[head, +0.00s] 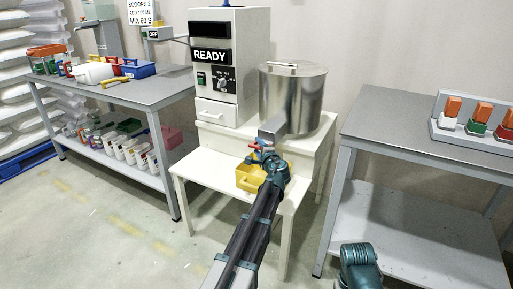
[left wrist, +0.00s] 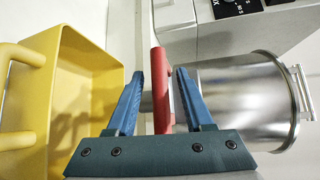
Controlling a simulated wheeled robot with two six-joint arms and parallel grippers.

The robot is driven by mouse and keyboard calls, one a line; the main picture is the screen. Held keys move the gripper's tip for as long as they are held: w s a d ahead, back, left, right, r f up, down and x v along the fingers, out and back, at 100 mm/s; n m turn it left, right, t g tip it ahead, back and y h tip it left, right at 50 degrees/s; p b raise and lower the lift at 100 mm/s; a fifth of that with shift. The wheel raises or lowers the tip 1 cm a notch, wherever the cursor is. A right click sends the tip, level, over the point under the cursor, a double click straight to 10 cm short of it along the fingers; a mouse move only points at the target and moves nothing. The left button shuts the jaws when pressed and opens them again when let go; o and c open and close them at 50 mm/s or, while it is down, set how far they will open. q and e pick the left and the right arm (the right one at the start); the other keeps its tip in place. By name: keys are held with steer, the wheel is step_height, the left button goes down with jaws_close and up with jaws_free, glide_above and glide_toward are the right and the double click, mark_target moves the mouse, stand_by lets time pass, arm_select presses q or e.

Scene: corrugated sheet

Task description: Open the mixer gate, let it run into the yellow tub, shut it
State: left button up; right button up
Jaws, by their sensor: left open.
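The steel mixer drum (head: 290,100) stands on a cream stand, with a grey outlet chute (head: 272,126) at its front left. The gate's red handle (head: 254,146) is by the chute end; in the left wrist view the red handle (left wrist: 159,80) stands between my blue fingers. My left gripper (head: 262,156) is open around it, with gaps on both sides. The yellow tub (head: 243,177) sits below the chute, partly hidden by my gripper; in the left wrist view the tub (left wrist: 95,75) is left of the fingers and looks empty where visible. My right gripper is not in view.
A left bench (head: 135,92) holds a blue box, a white jug and other items. A right bench (head: 440,135) carries a rack with orange, green and red blocks (head: 480,115).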

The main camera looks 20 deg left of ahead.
arm_select(q)
steer(key=shift+x, duration=1.15)
steer(key=shift+c, duration=0.2)
jaws_close()
steer(key=shift+s, duration=0.1)
steer(key=shift+s, duration=0.1)
